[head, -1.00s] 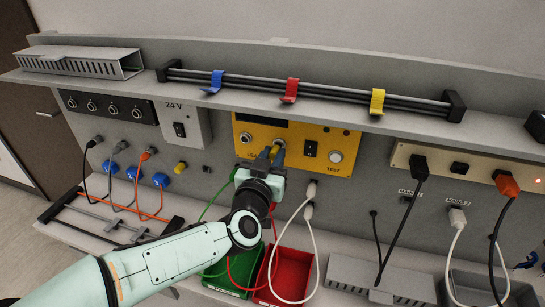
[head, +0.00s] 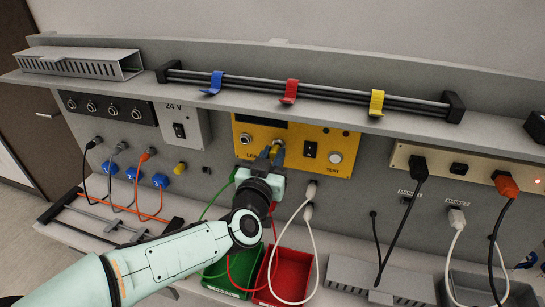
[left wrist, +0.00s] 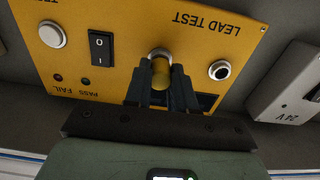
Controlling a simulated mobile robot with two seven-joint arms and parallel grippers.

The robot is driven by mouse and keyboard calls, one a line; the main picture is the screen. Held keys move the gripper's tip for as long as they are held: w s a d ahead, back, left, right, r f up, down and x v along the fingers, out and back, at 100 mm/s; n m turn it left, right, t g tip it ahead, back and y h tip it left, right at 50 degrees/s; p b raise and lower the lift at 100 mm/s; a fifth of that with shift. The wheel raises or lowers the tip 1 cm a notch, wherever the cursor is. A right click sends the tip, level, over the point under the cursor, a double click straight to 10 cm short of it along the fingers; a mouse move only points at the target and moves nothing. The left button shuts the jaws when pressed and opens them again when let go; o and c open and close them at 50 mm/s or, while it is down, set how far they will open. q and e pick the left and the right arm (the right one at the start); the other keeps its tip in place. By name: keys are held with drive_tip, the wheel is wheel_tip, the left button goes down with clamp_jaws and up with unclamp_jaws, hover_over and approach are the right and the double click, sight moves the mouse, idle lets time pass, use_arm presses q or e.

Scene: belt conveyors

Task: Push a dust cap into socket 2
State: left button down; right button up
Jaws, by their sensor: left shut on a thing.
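My left gripper (head: 277,156) is shut on a yellow dust cap at the yellow lead test box (head: 342,154). In the left wrist view, the dark fingers (left wrist: 161,86) close around the yellow cap (left wrist: 160,76). The cap lies in line with the metal ring of a socket (left wrist: 160,54), right at its mouth. I cannot tell how far it is in. The neighbouring socket (left wrist: 220,70) is empty; it also shows in the head view (head: 245,138). No socket number is readable. My right gripper is not in view.
A black rocker switch (head: 310,150) and a round white button (head: 335,157) sit beside the sockets. Green (head: 218,283) and red (head: 305,258) bins stand below, with cables hanging around my arm.

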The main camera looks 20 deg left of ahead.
use_arm(q)
drive_tip(key=shift+w, duration=0.45)
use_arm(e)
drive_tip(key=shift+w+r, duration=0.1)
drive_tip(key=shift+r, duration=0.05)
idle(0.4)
use_arm(q)
drive_tip(key=c, duration=0.9)
unclamp_jaws()
drive_tip(key=shift+o, duration=0.2)
drive_tip(key=s+b, duration=0.1)
drive_tip(key=s, duration=1.2)
drive_tip(key=shift+s+a, duration=0.2)
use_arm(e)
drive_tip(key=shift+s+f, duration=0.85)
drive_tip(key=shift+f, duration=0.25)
